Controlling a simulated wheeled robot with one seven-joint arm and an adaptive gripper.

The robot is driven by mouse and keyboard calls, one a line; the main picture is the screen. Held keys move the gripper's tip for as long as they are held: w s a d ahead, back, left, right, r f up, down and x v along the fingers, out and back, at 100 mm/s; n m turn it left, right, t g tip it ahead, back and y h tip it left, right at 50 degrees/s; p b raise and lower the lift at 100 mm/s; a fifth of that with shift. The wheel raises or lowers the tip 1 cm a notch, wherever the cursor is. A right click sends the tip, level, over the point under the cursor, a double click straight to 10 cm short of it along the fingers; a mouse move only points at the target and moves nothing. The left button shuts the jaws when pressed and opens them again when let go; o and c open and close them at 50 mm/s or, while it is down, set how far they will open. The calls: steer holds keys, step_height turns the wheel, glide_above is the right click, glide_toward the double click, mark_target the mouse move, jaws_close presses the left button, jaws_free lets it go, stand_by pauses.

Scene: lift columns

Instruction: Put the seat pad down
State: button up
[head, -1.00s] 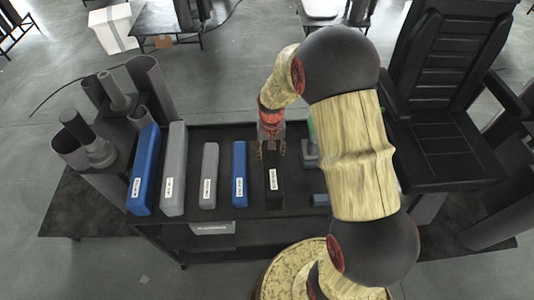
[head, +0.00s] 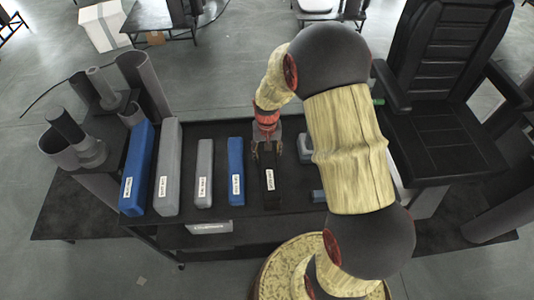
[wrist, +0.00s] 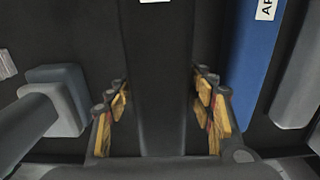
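A long black block with a white label, seemingly the seat pad (head: 269,190), lies in the dark tray on the workbench, at the right end of a row of blocks. Its label is too small to read. My gripper (head: 268,152) is low over its far end, one finger on each side. In the wrist view the black block (wrist: 160,110) runs between the yellow-padded fingers of my gripper (wrist: 160,95). Narrow dark gaps show between pads and block, so the gripper looks open around it. The underside of the block is hidden.
Beside it in the tray (head: 300,208) lie a blue block (head: 236,170), grey blocks (head: 204,170) and a larger blue block (head: 138,170). A grey part (wrist: 62,100) is close to one finger. A black chair (head: 440,130) stands right; grey tubes (head: 80,140) stand left.

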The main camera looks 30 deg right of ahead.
steer(key=o, duration=0.3)
step_height(320, 180, up, 12)
steer(key=shift+r+p, duration=0.1)
steer(key=shift+p, duration=1.1)
steer(key=s+a+r+n+t, duration=0.25)
steer(key=s+r, duration=0.35)
steer(key=r, duration=0.4)
steer(key=s+a+r+n+t, duration=0.1)
steer(key=s+a+r, duration=0.4)
steer(key=r, duration=0.4)
steer(key=s+r, duration=0.1)
steer(key=s, duration=0.2)
steer(key=s+a+r+t, duration=0.1)
steer(key=s, duration=0.2)
steer(key=s+r+n+t, duration=0.1)
steer(key=s, duration=0.3)
steer(key=shift+a+r, duration=0.35)
